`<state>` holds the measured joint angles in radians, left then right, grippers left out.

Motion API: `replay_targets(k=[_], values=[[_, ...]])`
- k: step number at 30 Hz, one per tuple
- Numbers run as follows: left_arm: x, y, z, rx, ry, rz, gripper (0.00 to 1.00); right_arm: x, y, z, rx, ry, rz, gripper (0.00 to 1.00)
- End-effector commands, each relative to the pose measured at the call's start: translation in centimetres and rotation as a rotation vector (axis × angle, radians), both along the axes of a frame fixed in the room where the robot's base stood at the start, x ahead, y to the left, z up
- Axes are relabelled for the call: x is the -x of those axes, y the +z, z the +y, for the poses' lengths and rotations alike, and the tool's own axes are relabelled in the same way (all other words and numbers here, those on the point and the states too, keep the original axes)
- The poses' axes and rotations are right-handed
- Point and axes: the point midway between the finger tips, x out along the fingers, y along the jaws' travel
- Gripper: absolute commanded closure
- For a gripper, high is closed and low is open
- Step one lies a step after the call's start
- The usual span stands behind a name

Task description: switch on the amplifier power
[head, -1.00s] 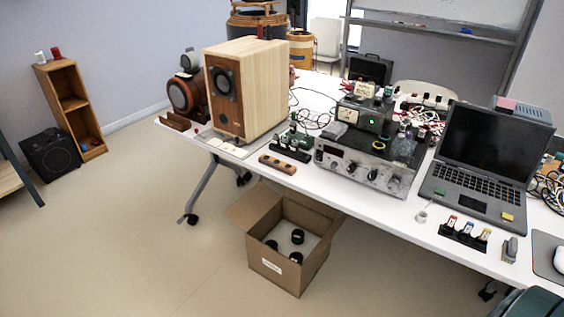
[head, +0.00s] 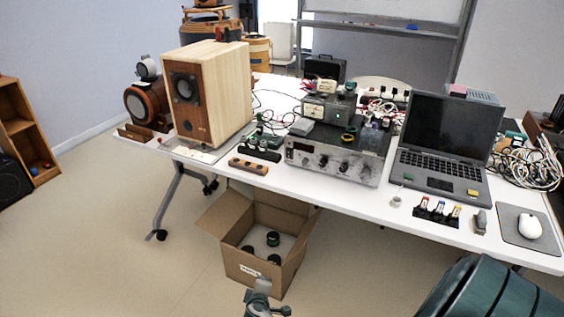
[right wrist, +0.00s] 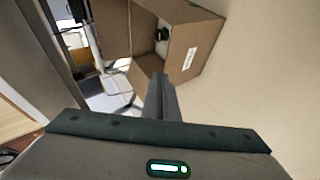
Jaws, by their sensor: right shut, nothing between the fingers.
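The amplifier (head: 335,155) is a silver-fronted box with several knobs and a dark display, standing on the white table (head: 372,197) right of the wooden speaker (head: 207,95). A smaller metered unit sits on top of it. I cannot tell which control is its power switch. My right gripper (head: 263,284) is at the bottom of the head view, in front of the cardboard box and well below the amplifier. Its fingers (right wrist: 161,90) are together and empty in the right wrist view, with the box beyond them. My left gripper is not in view.
The open cardboard box (head: 253,262) with several dark round items stands on the floor under the table's front edge; it also shows in the right wrist view (right wrist: 190,60). A laptop (head: 445,145), a mouse (head: 530,227) and cables crowd the table's right side.

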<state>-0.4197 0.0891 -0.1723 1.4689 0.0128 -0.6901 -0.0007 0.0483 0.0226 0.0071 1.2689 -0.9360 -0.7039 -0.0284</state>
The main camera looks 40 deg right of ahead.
Motion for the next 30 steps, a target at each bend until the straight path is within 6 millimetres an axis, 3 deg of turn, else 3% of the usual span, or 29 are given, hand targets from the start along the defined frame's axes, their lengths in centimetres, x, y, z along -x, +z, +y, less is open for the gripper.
replay_targets(k=[1, 3, 9, 15, 18, 24, 30], values=[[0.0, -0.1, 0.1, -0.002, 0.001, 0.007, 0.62, -1.9, 2.0, -1.2, 0.059, -0.016, -0.023, 1.0], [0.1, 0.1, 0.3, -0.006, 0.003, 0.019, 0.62, -3.9, 5.1, -3.0, 0.149, -0.043, -0.045, 1.0], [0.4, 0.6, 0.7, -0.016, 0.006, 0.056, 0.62, -8.2, 14.8, -7.7, 0.4, -0.15, -0.109, 1.0], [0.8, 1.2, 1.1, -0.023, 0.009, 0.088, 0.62, -10.2, 23.9, -10.7, 0.607, -0.273, -0.161, 1.0], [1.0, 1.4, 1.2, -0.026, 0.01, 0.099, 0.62, -10.4, 27.2, -11.6, 0.677, -0.323, -0.177, 1.0], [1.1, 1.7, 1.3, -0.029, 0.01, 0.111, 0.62, -10.5, 30.6, -12.3, 0.748, -0.376, -0.193, 1.0], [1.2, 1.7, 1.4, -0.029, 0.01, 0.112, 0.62, -10.5, 30.9, -12.3, 0.757, -0.38, -0.194, 1.0]])
